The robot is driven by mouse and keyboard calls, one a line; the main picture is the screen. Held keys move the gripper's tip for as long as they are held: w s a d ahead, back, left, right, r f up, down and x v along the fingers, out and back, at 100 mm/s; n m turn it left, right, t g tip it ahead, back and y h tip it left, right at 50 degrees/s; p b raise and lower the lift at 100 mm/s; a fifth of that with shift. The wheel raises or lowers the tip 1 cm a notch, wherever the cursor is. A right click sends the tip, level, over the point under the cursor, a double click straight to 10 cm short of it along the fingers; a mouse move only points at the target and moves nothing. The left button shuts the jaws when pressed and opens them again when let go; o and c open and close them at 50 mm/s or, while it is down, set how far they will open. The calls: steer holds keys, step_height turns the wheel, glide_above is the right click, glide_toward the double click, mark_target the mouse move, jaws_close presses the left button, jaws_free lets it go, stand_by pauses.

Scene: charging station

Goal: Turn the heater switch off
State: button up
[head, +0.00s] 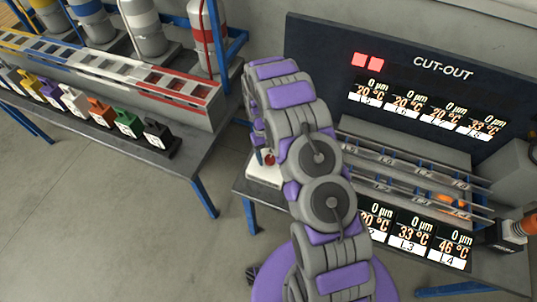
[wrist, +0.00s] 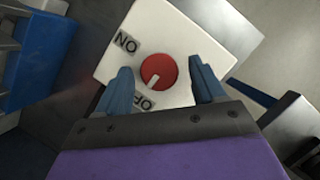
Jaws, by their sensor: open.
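The heater switch is a red round knob (wrist: 158,70) on a white box (wrist: 190,25) in the wrist view. Its white pointer mark slants down toward the OFF label (wrist: 146,102); the ON label (wrist: 127,42) is at upper left. My gripper (wrist: 161,72) is open, with one blue finger on each side of the knob. Gaps show between the fingers and the knob. In the head view the white box (head: 264,174) and red knob (head: 269,158) are partly hidden behind my arm, which also hides most of my gripper.
A dark CUT-OUT panel (head: 440,66) with lit readouts and two red squares stands behind the right table. Rails (head: 425,172) and more displays (head: 415,240) lie right of my arm. A left bench (head: 190,135) holds coloured blocks and cylinders. Floor (head: 110,220) is clear at lower left.

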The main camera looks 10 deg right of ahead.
steer(key=p+v, duration=0.1)
steer(key=v, duration=1.6)
steer(key=shift+w+r, duration=0.1)
steer(key=shift+r, duration=0.05)
